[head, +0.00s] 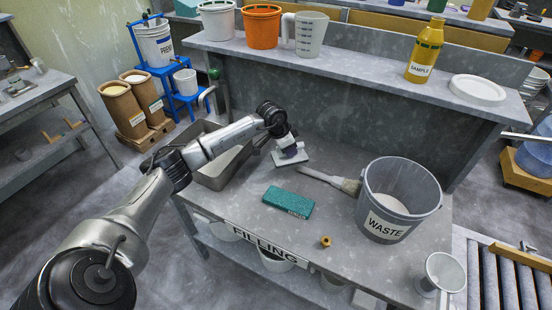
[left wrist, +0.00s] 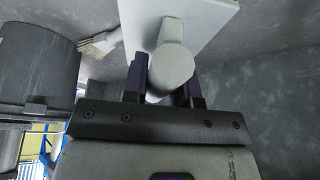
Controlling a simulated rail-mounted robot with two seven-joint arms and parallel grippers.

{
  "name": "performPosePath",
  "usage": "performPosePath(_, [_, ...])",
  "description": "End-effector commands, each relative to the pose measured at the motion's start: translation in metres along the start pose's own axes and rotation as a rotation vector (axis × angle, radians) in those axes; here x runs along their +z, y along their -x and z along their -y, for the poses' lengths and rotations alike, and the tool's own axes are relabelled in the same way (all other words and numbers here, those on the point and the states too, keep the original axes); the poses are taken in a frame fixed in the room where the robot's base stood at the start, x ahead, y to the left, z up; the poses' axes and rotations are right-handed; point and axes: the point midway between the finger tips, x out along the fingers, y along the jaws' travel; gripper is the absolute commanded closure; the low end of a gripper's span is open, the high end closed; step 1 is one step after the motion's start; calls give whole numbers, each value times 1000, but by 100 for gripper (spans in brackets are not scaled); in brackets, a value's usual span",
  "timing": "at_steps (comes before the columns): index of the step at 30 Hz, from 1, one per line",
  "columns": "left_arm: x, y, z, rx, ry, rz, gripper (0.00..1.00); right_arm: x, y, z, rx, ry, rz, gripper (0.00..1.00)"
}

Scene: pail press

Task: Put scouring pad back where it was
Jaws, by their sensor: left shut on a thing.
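The scouring pad (head: 288,201), a flat green block with a small label on its front edge, lies on the grey bench in the head view. My left gripper (head: 287,146) is above the bench, behind the pad and apart from it. It is shut on a white tool (head: 291,157) with a flat plate. In the left wrist view the gripper's dark purple fingers (left wrist: 160,88) close on the tool's pale round handle (left wrist: 173,58), with the white plate (left wrist: 205,22) beyond. The pad does not show in the left wrist view. My right gripper is out of view.
A grey WASTE bucket (head: 397,213) stands to the right of the pad. A brush (head: 332,181) lies between them and the back panel. A metal tray (head: 221,176) is at the left, partly behind my arm. A small brass piece (head: 325,242) and a white cup (head: 441,272) are near the front.

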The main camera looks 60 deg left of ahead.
Motion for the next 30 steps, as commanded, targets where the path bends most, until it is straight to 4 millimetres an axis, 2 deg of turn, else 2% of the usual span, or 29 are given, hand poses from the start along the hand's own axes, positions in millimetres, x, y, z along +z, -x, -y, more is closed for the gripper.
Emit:
performPosePath(1, [9,-7,10,0,5,3,93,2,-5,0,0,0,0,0])
performPosePath(6, [28,-19,40,0,4,1,93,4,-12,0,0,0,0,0])
performPosePath(12, [41,-27,61,1,2,-1,93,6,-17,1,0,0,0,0])
performPosePath(20, [46,-32,67,2,-1,-1,93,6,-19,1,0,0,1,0])
performPosePath(30, [61,-66,66,3,-1,0,93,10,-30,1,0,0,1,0])
